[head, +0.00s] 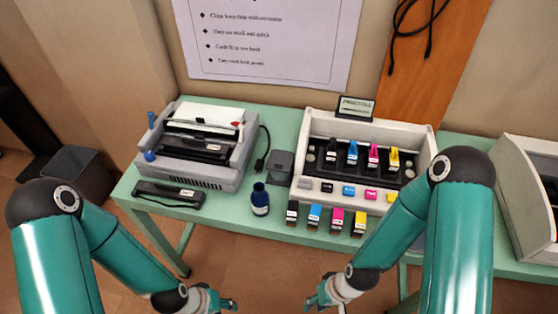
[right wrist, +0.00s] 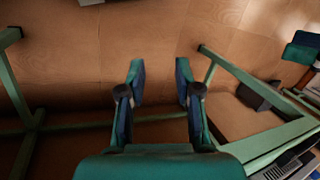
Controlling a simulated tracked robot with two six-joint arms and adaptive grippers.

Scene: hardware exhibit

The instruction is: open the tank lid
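A white inkjet printer (head: 415,134) stands open on the green table, with several coloured cartridges in its black carriage. A row of small coloured blocks, grey, black, cyan, magenta and yellow, lies along its front ledge; I cannot tell if any is a tank lid. A dark grey box (head: 281,166) with a flat top sits left of the printer, and I cannot tell whether it is the tank. My right gripper (head: 315,302) is low in front of the table; in the right wrist view (right wrist: 160,75) its fingers are apart and empty. My left gripper (head: 228,304) is low too, fingers unclear.
A dark blue bottle (head: 260,200) and several upright cartridges (head: 337,218) stand near the front edge of the table (head: 225,213). A grey dot-matrix printer (head: 195,150) and a black ribbon cartridge (head: 168,194) are on the left. Another beige machine (head: 525,190) is at right.

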